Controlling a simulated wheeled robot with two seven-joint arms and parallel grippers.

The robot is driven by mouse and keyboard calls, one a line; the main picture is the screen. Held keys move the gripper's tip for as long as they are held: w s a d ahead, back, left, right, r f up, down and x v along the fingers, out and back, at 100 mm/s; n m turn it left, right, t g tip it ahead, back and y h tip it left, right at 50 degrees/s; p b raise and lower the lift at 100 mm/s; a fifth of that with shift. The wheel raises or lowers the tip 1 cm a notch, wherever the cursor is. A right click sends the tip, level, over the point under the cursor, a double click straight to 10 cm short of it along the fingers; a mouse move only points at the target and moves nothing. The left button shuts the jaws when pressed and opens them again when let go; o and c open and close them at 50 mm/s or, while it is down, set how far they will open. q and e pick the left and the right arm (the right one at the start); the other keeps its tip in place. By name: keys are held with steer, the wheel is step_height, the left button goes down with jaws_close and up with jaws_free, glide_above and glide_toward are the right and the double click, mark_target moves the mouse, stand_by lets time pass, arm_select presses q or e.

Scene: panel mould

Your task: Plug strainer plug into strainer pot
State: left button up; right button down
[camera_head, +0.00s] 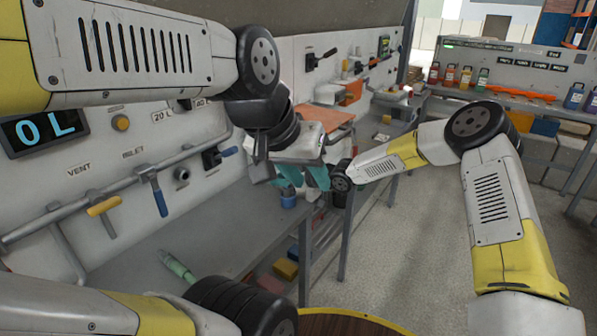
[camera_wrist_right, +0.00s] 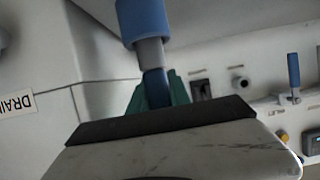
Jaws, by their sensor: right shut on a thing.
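My right gripper (camera_wrist_right: 156,88) shows in the right wrist view with its teal fingers shut on a blue and grey piece, taken as the strainer plug (camera_wrist_right: 151,52). Its wide blue end points away from the palm. My left gripper (camera_head: 304,176) is near the middle of the head view, over the bench edge, with its two teal fingers apart. A small blue cylinder (camera_head: 288,202) shows just below them; I cannot tell whether it is the held piece. My right gripper is mostly hidden behind the left one in the head view. I cannot pick out the strainer pot for certain.
A grey bench (camera_head: 135,268) runs along the white panel, with a green-handled tool (camera_head: 178,267) lying on it. A pipe rail (camera_head: 75,218) and a blue-handled valve (camera_head: 154,192) stick out from the panel. The floor (camera_head: 400,255) to the right is clear.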

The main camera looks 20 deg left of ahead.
steer(key=shift+f, duration=1.15)
steer(key=c, duration=1.1)
jaws_free()
steer(key=shift+v, duration=3.9)
steer(key=shift+d, duration=0.1)
